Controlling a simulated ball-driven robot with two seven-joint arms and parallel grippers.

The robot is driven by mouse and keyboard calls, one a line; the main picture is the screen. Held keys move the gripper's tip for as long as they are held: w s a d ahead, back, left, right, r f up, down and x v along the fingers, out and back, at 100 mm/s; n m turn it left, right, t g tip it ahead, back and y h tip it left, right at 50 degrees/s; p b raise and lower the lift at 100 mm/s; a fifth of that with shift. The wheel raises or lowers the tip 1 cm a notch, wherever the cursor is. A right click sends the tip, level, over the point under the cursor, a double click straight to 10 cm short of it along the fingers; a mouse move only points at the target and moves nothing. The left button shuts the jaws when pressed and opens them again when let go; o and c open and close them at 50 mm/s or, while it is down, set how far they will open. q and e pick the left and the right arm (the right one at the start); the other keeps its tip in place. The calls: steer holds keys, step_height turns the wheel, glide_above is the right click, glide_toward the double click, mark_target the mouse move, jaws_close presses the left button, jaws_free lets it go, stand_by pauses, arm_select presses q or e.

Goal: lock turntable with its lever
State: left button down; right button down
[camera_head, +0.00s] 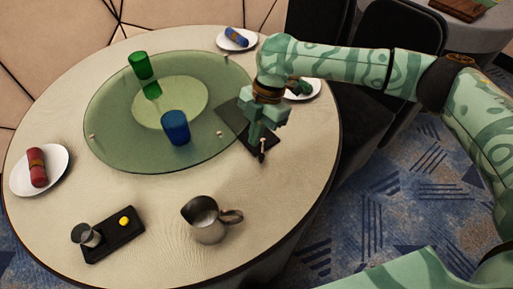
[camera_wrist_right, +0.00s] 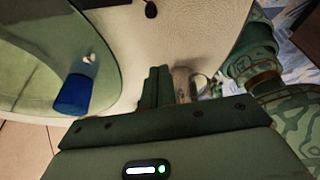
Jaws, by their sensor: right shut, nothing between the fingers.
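The turntable (camera_head: 105,135) is a pale green glass disc on the round table. It carries a green cup (camera_head: 140,65) and a blue cup (camera_head: 176,128). It also shows at the left of the right wrist view (camera_wrist_right: 30,75). A dark flat plate (camera_head: 232,120) lies at its right edge. A small pale upright piece with a dark end (camera_head: 262,150), perhaps the lever, shows there beside my gripper. My right gripper (camera_head: 255,140) is shut and empty over the plate, partly hiding it; I cannot tell whether it touches. Its closed fingers show in the wrist view (camera_wrist_right: 159,72). My left gripper is out of view.
A metal pitcher (camera_head: 207,222) stands at the table front. A dark tray (camera_head: 110,242) holds a small glass and a yellow item. Plates with rolled napkins sit at the left (camera_head: 57,182), back (camera_head: 250,42) and right (camera_head: 311,92). Dark chairs (camera_head: 390,55) stand beyond the table.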

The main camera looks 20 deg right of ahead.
mark_target(262, 148)
steer(key=b+x, duration=0.3)
steer(key=x, duration=0.6)
steer(key=shift+f+b, duration=0.3)
steer(key=shift+w+d+f+b, duration=0.15)
steer(key=shift+w+d+b, duration=0.2)
steer(key=shift+d, duration=0.2)
steer(key=shift+w+d+f+b, duration=0.2)
steer(key=shift+w+d, duration=0.1)
steer(key=shift+d, duration=0.3)
steer(key=shift+w+d+r, duration=0.2)
steer(key=shift+w+d, duration=0.05)
steer(key=shift+d, duration=0.2)
steer(key=shift+d, duration=0.1)
